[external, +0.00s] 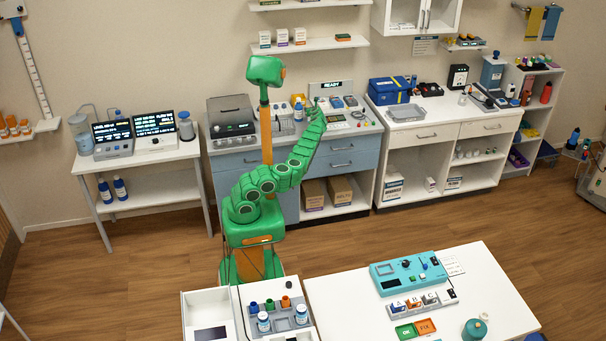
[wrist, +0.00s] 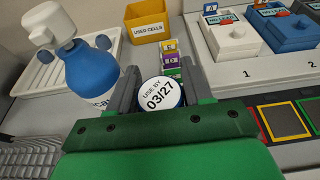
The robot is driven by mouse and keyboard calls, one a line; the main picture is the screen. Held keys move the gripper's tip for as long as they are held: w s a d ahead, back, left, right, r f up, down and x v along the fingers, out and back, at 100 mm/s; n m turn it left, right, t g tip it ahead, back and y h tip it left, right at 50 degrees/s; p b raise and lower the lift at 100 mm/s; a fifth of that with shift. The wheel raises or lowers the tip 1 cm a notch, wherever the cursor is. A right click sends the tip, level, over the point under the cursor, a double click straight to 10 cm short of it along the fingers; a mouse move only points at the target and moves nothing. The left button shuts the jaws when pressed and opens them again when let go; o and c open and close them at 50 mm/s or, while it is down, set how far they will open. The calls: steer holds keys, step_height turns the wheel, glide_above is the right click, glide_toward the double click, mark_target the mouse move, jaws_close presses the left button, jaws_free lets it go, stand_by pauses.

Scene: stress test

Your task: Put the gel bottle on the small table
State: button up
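In the wrist view, a blue bottle with a white top (wrist: 92,70) stands left of my gripper (wrist: 160,68); its label is mostly hidden. It looks like the blue-and-white bottle in the external view (external: 298,110). I cannot confirm that it is the gel bottle. A round white lid reading "USE BY 03/27" (wrist: 161,93) sits between my fingers, which stand apart on either side; whether they grip it is unclear. In the external view, my gripper (external: 314,107) is over the blue-fronted counter (external: 240,162). A white table (external: 150,157) stands left; I cannot tell if it is the small table.
A yellow "USED CELLS" bin (wrist: 149,28) and a white tray (wrist: 40,75) lie beyond my gripper. Numbered blue and white boxes (wrist: 265,32) stand right. The left table's top holds two display devices (external: 112,137). Open floor (external: 140,270) lies before it.

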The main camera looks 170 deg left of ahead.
steer(key=c, duration=0.7)
steer(key=shift+r, duration=5)
steer(key=shift+a, duration=0.1)
